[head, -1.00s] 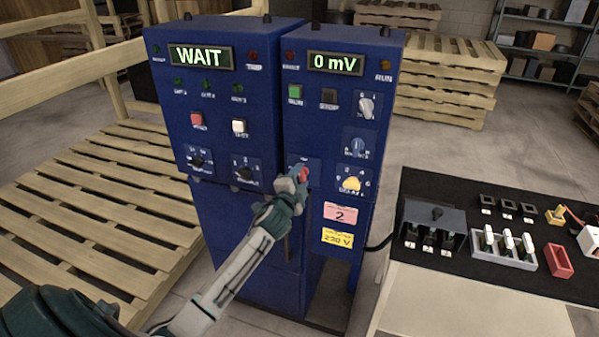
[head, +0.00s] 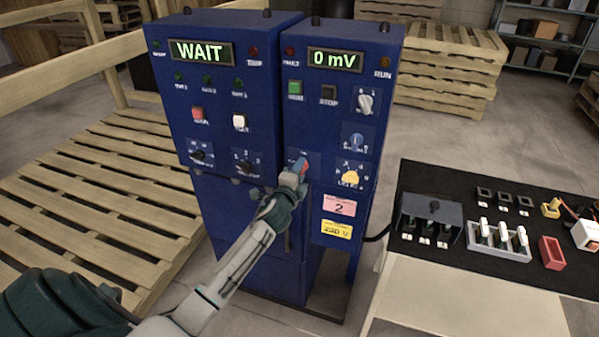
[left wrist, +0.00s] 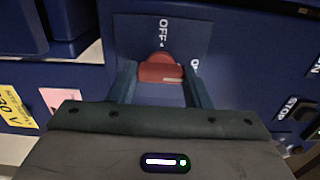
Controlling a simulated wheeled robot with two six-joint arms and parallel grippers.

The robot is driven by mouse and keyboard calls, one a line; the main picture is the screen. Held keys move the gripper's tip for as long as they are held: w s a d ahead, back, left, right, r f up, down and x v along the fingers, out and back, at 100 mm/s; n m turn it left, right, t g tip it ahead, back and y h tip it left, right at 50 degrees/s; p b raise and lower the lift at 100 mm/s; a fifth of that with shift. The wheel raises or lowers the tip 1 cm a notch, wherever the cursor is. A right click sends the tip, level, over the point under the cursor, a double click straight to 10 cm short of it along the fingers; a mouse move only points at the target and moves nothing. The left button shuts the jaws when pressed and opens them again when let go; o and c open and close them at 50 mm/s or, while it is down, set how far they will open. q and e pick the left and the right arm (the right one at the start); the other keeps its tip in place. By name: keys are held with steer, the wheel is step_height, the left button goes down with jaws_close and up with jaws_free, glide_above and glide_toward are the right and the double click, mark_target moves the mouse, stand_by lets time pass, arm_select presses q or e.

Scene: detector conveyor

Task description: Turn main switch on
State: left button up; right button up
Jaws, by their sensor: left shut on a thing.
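The main switch is a red rotary knob (head: 302,164) on the front of the right-hand blue cabinet (head: 345,95), low on the panel. My left gripper (head: 296,173) is shut on it, with its fingers partly hiding it. In the left wrist view, the red knob (left wrist: 160,69) sits between the two fingers (left wrist: 161,82). "OFF" is printed beyond the knob, and part of another label starting with "O" shows beside the right finger. The cabinet displays read "WAIT" (head: 201,51) and "0 mV" (head: 335,60). My right gripper is not in view.
A black-topped table (head: 480,265) with small parts stands at the right. A wooden pallet (head: 100,205) lies at the left.

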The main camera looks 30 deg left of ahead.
arm_select(q)
steer(key=o, duration=1)
steer(key=b+v, duration=0.3)
steer(key=v, duration=0.7)
steer(key=shift+s+d, duration=0.15)
steer(key=shift+s, duration=0.2)
